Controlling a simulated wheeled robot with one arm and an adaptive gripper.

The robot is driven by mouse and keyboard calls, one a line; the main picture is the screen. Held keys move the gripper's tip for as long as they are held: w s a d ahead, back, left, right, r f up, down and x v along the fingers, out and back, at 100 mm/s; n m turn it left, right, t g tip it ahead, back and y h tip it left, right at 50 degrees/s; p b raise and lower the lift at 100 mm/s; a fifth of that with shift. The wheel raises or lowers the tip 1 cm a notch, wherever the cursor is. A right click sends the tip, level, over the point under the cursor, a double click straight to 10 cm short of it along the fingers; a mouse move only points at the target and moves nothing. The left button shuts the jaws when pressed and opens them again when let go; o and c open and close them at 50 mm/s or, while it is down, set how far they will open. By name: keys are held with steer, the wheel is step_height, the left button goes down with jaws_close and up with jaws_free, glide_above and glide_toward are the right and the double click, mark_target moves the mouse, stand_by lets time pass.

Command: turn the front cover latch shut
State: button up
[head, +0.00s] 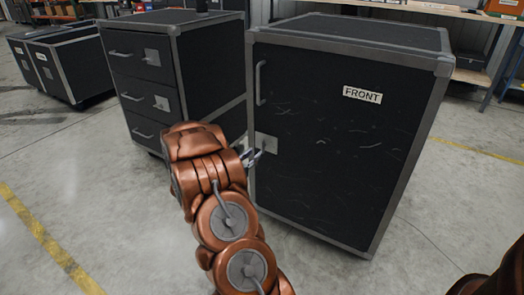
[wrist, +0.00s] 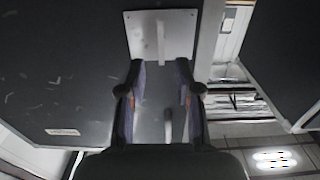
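The front cover (head: 335,130) is the black door of the right-hand case, with a FRONT label (head: 362,94), and it sits flush in its frame. Its latch (head: 266,143) is a pale square plate at the left edge with a small lever. The wrist view shows the plate and its lever (wrist: 161,42) pointing along the picture's vertical. My gripper (head: 250,157) is at the latch; in the wrist view its two fingers (wrist: 159,68) are apart, with the lever's lower end between or just beyond the tips. Contact cannot be told.
A pull handle (head: 261,82) is above the latch on the door. A drawer case (head: 150,80) with several latches stands to the left, leaving a narrow gap. A low case (head: 60,60) is farther left. Concrete floor (head: 110,200) in front is clear.

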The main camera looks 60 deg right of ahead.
mark_target(261, 148)
steer(key=d+b, duration=0.1)
steer(key=d, duration=0.5)
steer(key=shift+w+f+b, duration=0.1)
steer(key=shift+w+b, duration=0.05)
steer(key=shift+b, duration=0.15)
steer(key=shift+w+d, duration=0.1)
steer(key=shift+d, duration=0.45)
jaws_close()
